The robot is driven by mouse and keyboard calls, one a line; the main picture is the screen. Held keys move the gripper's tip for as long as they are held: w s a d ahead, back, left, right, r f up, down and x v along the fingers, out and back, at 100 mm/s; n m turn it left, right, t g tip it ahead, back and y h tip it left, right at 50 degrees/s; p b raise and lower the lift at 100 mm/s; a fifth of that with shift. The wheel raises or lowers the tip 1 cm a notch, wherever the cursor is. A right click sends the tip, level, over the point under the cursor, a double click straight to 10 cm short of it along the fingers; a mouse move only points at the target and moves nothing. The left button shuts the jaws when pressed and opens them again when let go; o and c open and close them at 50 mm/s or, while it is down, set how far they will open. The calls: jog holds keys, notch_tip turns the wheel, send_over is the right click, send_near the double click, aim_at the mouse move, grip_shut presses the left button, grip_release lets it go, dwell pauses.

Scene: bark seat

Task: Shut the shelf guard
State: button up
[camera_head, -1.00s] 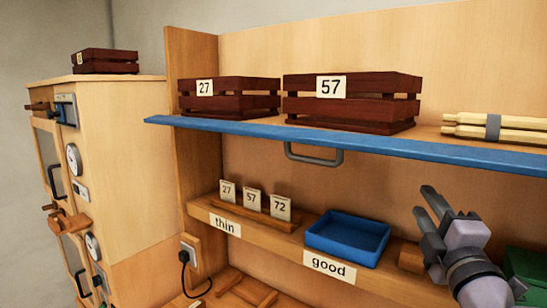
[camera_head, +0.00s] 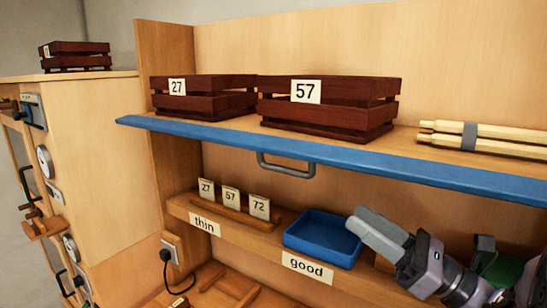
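The shelf guard (camera_head: 350,155) is a long blue strip along the front edge of the upper shelf. It juts forward with its broad face showing, and a grey bar handle (camera_head: 287,168) hangs under it. My gripper (camera_head: 362,228) is below the guard, to the right of and lower than the handle, pointing up and left. It is apart from both, in front of the right end of a blue tray. Its two fingers overlap in this view, so the gap between them cannot be judged. Nothing shows held at the fingertips.
The lower shelf holds number cards (camera_head: 231,199) and the blue tray (camera_head: 315,252). A wooden cabinet (camera_head: 90,150) stands left.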

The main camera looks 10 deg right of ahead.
aim_at(286, 170)
jog(key=shift+n, duration=0.3)
jog(key=p+x, duration=0.1)
jog(key=x, duration=0.4)
jog(key=p+x, duration=0.1)
jog(key=x, duration=1)
jog(key=shift+s+a+r+p, duration=0.1)
jog(key=shift+s+a+p, duration=0.1)
jog(key=shift+s+p, duration=0.2)
jog(key=shift+w+a+r, duration=0.15)
jog(key=shift+w+a, duration=0.25)
jog(key=shift+w, duration=0.05)
grip_shut()
